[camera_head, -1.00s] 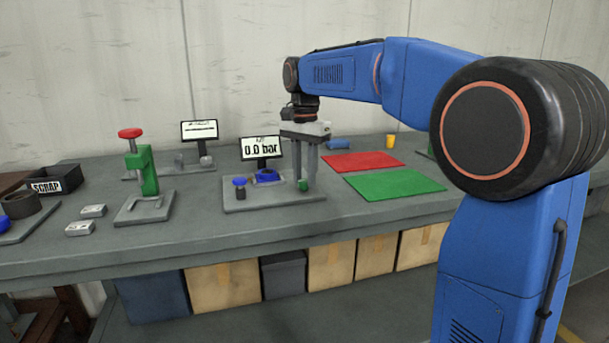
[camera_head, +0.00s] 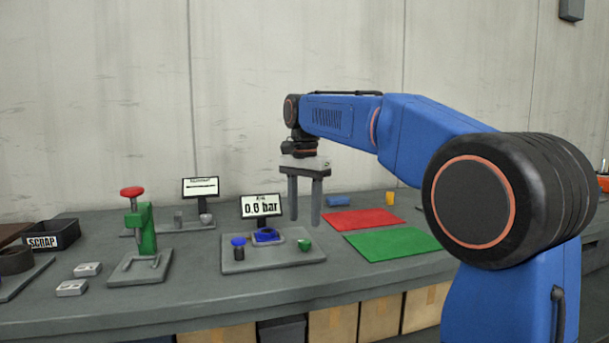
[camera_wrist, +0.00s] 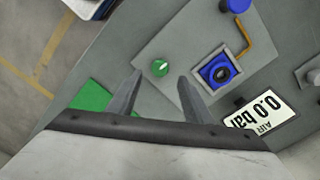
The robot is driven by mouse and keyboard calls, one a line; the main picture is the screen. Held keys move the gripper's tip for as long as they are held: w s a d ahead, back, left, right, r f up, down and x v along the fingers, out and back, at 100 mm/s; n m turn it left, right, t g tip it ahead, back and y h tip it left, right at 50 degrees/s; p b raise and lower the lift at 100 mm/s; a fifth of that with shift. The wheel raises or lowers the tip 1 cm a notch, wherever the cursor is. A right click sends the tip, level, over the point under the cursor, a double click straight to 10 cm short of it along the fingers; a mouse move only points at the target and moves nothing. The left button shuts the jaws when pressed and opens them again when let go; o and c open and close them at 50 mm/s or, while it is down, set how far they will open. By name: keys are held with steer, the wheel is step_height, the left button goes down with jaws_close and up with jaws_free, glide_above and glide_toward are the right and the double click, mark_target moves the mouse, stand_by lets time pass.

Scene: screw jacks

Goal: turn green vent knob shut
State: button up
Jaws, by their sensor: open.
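The green vent knob (camera_head: 304,245) sits at the right end of a grey base plate (camera_head: 285,259). In the wrist view the green knob (camera_wrist: 160,67), with a pale mark on its top, shows ahead of and between my two fingertips. My gripper (camera_head: 305,222) is open and empty, with its fingers pointing down above the knob, apart from it. It also shows in the wrist view (camera_wrist: 160,78). The display (camera_head: 262,206) behind the plate reads about 0.0 bar; the digits are small in the head view.
On the same plate are a blue knob (camera_head: 238,241) and a blue square fitting (camera_head: 265,235). A green clamp-like jack (camera_head: 142,230) with a red top stands left. A red mat (camera_head: 362,219) and a green mat (camera_head: 392,244) lie right. A scrap bin (camera_head: 50,237) is far left.

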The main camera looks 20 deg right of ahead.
step_height(320, 180, up, 11)
steer(key=shift+r, duration=0.15)
stand_by(0.4)
steer(key=s+d+f+n+t, duration=0.2)
steer(key=s+f+n, duration=0.3)
steer(key=s+f, duration=1.2)
steer(key=s+d+f+n+t, duration=0.2)
steer(key=s+d+f+n, duration=0.3)
steer(key=s+f, duration=1.2)
steer(key=shift+d+f+t, duration=0.15)
steer(key=shift+f+t, duration=0.25)
steer(key=shift+f, duration=0.3)
